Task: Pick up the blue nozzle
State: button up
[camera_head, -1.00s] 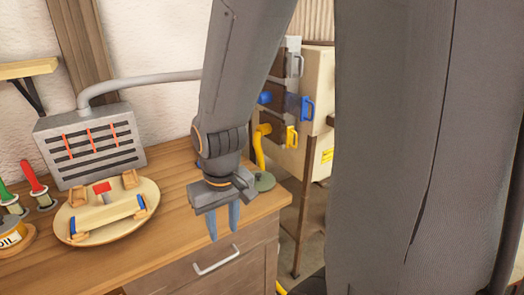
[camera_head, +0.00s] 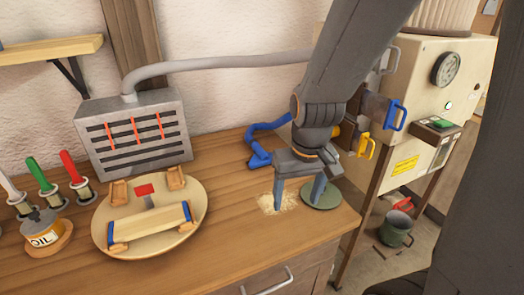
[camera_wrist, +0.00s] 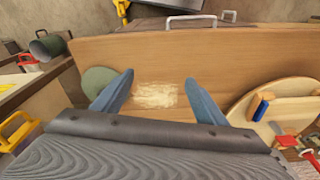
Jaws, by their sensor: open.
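The blue nozzle (camera_head: 260,158) lies on the wooden bench at the end of a blue hose, in the head view. It is behind and left of my gripper, and the hose runs back behind my arm. My gripper (camera_head: 298,198) points down over the right part of the bench, open, with nothing between its fingers. Its fingers also show in the wrist view (camera_wrist: 158,80), spread on either side of a sawdust patch (camera_wrist: 157,94). The nozzle does not show in the wrist view.
A green disc (camera_head: 322,195) lies beside my right finger. Left are a round board (camera_head: 185,232) with a lath, an oil can (camera_head: 42,236), coloured-handled tools and a slotted grey box (camera_head: 135,130). A machine with blue and yellow handles (camera_head: 366,146) stands right.

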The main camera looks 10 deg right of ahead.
jog(key=shift+o, duration=0.7)
jog(key=w+a+b, duration=0.1)
jog(key=w, duration=0.8)
jog(key=shift+w+f+n+y, duration=0.2)
jog(key=shift+f+n+y, duration=0.1)
jog(key=n+t+y+b, duration=0.1)
jog(key=t+y+b, duration=0.1)
jog(key=b, duration=0.2)
send_near(259, 152)
jog(key=shift+w+d+f, duration=0.65)
jog(key=shift+w, duration=0.3)
jog(key=shift+w+a+f, duration=0.15)
jog(key=shift+w+f, duration=0.2)
jog(key=shift+f, duration=0.15)
jog(key=shift+p+x, duration=1.2)
jog(key=shift+x, duration=2.05)
grip_shut()
